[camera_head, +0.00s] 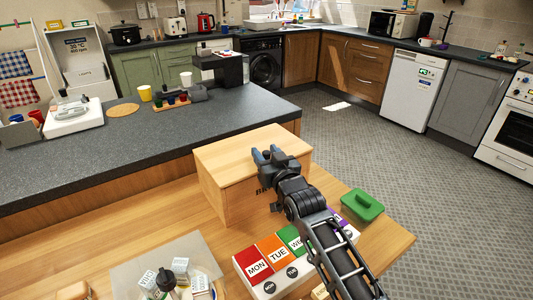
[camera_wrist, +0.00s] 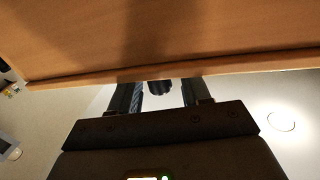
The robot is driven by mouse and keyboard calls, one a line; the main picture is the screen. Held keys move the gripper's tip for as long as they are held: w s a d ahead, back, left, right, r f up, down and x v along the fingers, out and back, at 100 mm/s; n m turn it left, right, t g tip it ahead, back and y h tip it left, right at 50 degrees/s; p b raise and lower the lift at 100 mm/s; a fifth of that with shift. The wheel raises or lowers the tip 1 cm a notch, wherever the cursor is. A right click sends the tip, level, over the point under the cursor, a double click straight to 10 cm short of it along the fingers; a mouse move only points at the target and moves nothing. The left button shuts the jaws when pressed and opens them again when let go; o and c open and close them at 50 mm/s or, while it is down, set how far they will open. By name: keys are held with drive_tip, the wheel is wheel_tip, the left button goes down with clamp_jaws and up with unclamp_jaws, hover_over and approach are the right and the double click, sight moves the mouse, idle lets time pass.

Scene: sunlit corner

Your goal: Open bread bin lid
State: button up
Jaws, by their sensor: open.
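The bread bin (camera_head: 225,160) is a light wooden box on the wooden counter, with its lid down and dark lettering on its front partly hidden by my arm. My gripper (camera_head: 265,156) is open at the front upper part of the bin, its fingers pointing toward it. In the wrist view the bin's wood (camera_wrist: 80,40) fills the top, with a lip edge running across just beyond my gripper (camera_wrist: 160,95). A small dark rounded piece (camera_wrist: 160,87) shows between the fingers, perhaps a knob; I cannot tell whether the fingers touch anything.
A box with coloured day labels (camera_head: 268,258) lies in front of the bin, under my arm. A green lidded tub (camera_head: 362,205) stands to the right. The dark worktop (camera_head: 100,160) behind is partly clear.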

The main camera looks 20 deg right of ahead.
drive_tip(key=shift+c, duration=0.5)
clamp_jaws()
